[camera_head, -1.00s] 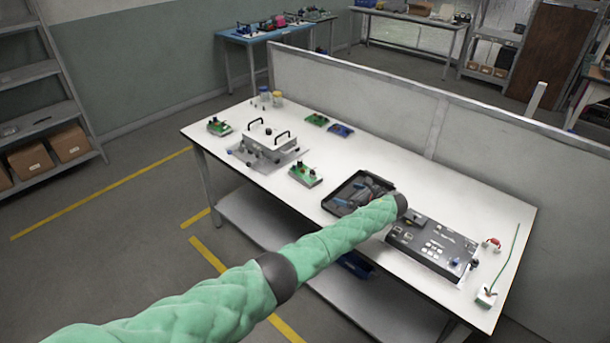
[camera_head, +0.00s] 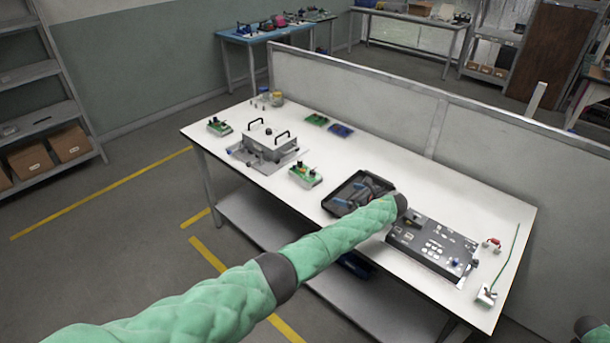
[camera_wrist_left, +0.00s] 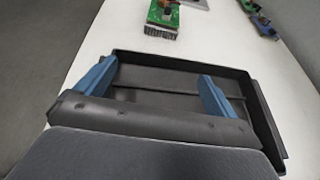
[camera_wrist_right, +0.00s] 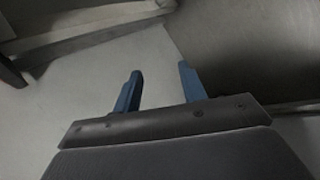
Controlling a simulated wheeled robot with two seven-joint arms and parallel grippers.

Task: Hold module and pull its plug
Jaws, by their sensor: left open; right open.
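Which part is the module is not certain. A small white block (camera_head: 486,295) with a green cable (camera_head: 506,252) is at the table's right end. Green circuit boards with parts on them stand at the left, one (camera_head: 305,176) near the front edge and one (camera_head: 219,127) at the far left corner. My left gripper (camera_head: 352,194) is open and empty over the black tray (camera_head: 333,211); its blue fingers (camera_wrist_left: 157,72) are spread in the left wrist view. My right gripper (camera_wrist_right: 160,70) is open and empty, with no task object between its fingers.
A grey fixture with two handles (camera_head: 264,144) stands left on the white table (camera_head: 415,187). A dark panel with buttons (camera_head: 432,246) lies right of the tray. A red part (camera_head: 492,243) sits beyond it. A grey partition (camera_head: 350,87) runs along the back edge.

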